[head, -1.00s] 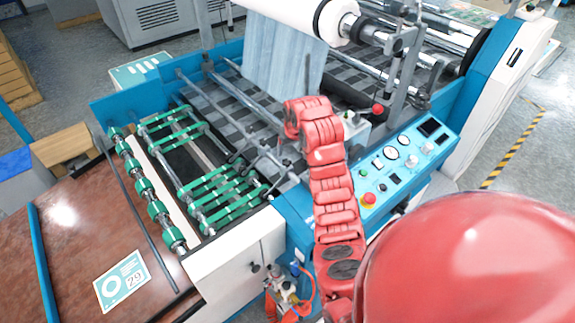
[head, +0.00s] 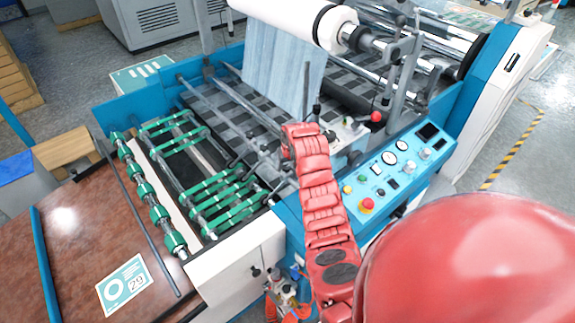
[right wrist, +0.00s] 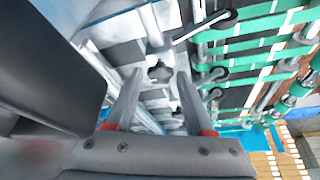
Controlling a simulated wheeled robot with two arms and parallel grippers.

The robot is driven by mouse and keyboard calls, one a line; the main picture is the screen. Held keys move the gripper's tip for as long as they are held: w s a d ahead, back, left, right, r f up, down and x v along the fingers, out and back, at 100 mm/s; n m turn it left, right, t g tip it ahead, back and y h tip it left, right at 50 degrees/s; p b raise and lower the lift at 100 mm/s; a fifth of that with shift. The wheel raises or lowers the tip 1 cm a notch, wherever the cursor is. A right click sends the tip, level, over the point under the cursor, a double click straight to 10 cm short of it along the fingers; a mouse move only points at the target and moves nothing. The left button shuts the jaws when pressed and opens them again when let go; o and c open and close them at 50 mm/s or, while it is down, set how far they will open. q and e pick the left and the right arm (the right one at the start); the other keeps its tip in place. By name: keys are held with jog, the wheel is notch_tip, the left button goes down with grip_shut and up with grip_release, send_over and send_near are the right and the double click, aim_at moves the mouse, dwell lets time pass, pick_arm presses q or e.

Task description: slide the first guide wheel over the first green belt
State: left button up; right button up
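The green belts (head: 222,196) run in several parallel strips over rollers at the front of the machine. They also fill the upper right of the right wrist view (right wrist: 258,45). Small dark guide wheels sit on rods beside the belts; which is the first I cannot tell. My right gripper (head: 272,160) is beside the right end of the belts, partly hidden by its red arm. In the right wrist view the gripper (right wrist: 160,76) has its fingers apart, with a dark knob-like part (right wrist: 160,73) between or beyond the tips. My left gripper is not in view.
The blue control panel (head: 395,165) with buttons and dials lies right of my arm. A white film roll (head: 290,18) hangs above the checkered bed. A row of green rollers (head: 150,200) borders the brown table (head: 80,230) at left.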

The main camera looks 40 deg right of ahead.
grip_shut()
dwell(1.1)
